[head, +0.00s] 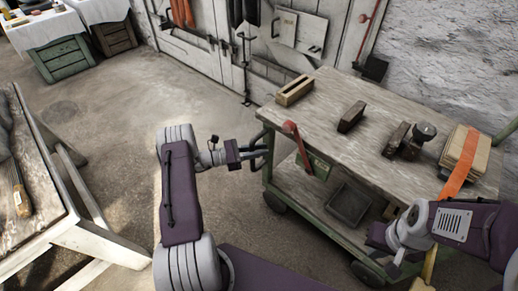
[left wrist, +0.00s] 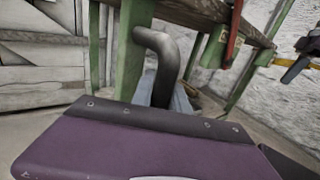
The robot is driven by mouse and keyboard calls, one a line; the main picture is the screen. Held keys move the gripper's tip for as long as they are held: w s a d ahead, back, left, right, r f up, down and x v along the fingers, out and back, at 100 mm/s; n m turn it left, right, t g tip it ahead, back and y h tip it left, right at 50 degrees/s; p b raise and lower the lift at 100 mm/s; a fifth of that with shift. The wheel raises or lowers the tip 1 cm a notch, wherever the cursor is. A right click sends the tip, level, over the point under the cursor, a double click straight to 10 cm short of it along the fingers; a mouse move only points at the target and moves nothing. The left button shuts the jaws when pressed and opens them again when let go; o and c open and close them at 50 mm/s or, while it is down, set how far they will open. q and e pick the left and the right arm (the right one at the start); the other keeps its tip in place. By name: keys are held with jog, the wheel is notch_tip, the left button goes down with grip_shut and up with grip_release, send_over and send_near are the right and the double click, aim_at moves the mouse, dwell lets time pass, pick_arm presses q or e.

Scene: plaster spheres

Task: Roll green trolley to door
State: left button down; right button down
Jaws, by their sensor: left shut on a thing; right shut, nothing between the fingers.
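The green trolley (head: 345,130) has a worn plank top, a green frame, a lower shelf and dark wheels. It stands right of centre in the head view. A dark bent tube handle (head: 268,134) sticks out at its left end. My left gripper (head: 262,154) is shut on this handle; the handle (left wrist: 160,60) rises between its fingers in the left wrist view. My right gripper (head: 376,250) is shut and empty near the trolley's front right side, its tips partly unclear. Whitish plank doors (head: 200,55) stand in the back wall.
On the trolley top lie a wooden box (head: 295,91), dark blocks (head: 351,117) and a strapped stack (head: 467,150). A dark tray (head: 348,203) is on the lower shelf. A workbench (head: 35,190) stands at left. Concrete floor between bench and doors is clear.

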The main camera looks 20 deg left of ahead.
pick_arm(q)
jog(key=shift+w+a, duration=0.15)
jog(key=shift+a, duration=0.1)
jog(key=c, duration=1.6)
grip_release()
jog(key=o, duration=0.3)
jog(key=p+v, duration=0.2)
jog(key=v, duration=0.7)
jog(key=shift+p, duration=0.4)
